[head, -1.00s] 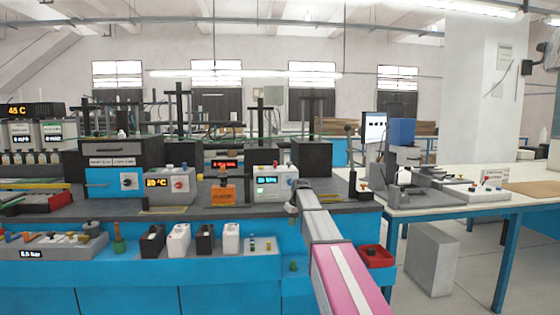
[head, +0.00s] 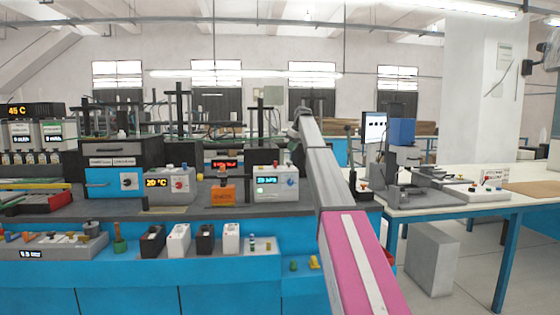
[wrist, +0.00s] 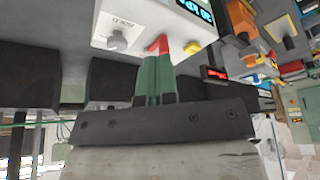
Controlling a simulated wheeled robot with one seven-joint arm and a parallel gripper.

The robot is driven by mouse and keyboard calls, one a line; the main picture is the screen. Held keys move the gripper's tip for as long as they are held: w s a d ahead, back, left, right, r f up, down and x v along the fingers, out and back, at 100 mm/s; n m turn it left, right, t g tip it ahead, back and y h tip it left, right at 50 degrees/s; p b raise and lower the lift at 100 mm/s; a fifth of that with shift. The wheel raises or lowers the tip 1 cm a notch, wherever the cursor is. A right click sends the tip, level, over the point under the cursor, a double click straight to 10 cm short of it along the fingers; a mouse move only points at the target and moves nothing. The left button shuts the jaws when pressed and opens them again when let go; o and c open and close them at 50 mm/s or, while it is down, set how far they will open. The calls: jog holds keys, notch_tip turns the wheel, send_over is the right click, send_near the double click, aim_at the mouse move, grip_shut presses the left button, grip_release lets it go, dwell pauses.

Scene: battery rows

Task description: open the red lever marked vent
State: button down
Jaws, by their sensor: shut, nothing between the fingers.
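In the wrist view a small red lever (wrist: 160,43) stands on the face of a white instrument box (wrist: 140,18). My gripper (wrist: 157,58) has green fingers that lie together, with their tips right at the lever. I cannot tell whether they touch it. The marking on the lever cannot be read. In the head view the likely same white box (head: 265,183), with a lit display and a blue dial, stands on the bench. My raised arm passes just right of it, and my fingers cannot be made out there.
A grey knob (wrist: 118,40) is beside the lever on the box. An orange device (head: 223,195) and a grey unit with a 20 °C display (head: 165,187) stand to its left. Black blocks are behind. A red tray (head: 390,257) is mostly hidden by my arm.

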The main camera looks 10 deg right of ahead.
aim_at(275, 164)
jog(key=shift+w+d+r, duration=0.1)
jog(key=shift+w+r, duration=0.05)
jog(key=shift+r, duration=0.35)
jog(key=shift+w+r, duration=0.15)
jog(key=shift+r, duration=0.3)
jog(key=x, duration=0.9)
jog(key=shift+w+f, duration=0.1)
jog(key=shift+f, duration=0.25)
jog(key=shift+w+a+f, duration=0.1)
jog(key=shift+w+a, duration=0.8)
jog(key=shift+a, duration=0.05)
jog(key=shift+w+a, duration=0.6)
jog(key=shift+a, duration=0.1)
jog(key=shift+s+a+m, duration=0.1)
jog(key=shift+a+m, duration=0.1)
jog(key=shift+m, duration=0.1)
